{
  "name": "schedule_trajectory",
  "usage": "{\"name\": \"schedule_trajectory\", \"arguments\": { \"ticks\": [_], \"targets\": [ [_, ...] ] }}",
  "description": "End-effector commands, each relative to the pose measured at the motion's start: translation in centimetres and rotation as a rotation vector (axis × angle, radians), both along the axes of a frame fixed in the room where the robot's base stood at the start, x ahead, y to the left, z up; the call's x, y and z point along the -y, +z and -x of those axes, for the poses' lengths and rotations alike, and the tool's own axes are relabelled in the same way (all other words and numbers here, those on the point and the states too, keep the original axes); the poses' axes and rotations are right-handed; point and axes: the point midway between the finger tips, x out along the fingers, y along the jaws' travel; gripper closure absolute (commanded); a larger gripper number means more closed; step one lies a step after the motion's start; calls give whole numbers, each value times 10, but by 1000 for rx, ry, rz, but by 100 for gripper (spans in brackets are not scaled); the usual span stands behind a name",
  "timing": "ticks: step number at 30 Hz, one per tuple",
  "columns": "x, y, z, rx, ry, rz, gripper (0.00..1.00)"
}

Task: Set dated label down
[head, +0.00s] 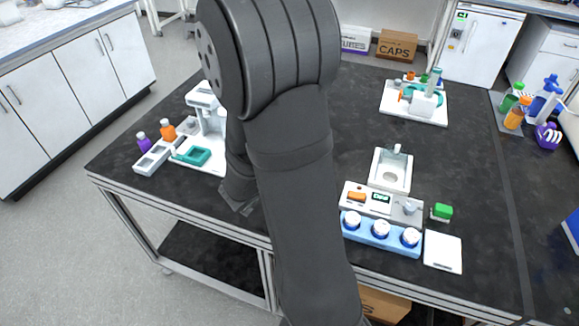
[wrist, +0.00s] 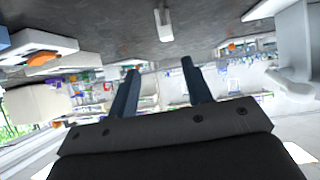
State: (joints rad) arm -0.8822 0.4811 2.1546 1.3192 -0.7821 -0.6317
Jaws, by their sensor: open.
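My gripper (wrist: 160,66) is open in the wrist view, with its two dark fingers apart and nothing visible held between them. In the head view my arm covers most of the middle, and I cannot make out the fingers there. A small white piece (wrist: 162,24) shows beyond the fingertips against the dark bench top in the wrist view; I cannot tell whether it is the dated label. No date or writing is readable on it. A flat white square (head: 443,253) lies at the bench's front right in the head view; I cannot tell what it is.
A blue rack (head: 381,238) with white-capped bottles stands by a white device with an orange button (head: 357,196). A green-topped block (head: 442,211) is beside them. White equipment (head: 207,108) stands at left. The bench's middle back (head: 350,105) is clear.

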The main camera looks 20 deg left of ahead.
Motion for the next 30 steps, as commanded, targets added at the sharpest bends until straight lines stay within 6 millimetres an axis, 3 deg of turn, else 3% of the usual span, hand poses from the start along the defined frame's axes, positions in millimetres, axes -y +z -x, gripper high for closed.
{"name": "schedule_trajectory", "arguments": {
  "ticks": [6, 14, 30],
  "targets": [
    [-3, 25, 2, -136, -12, -10, 55],
    [-13, 40, 5, -216, 29, -39, 55],
    [-12, -13, -47, -222, 30, -38, 55]
  ]
}}
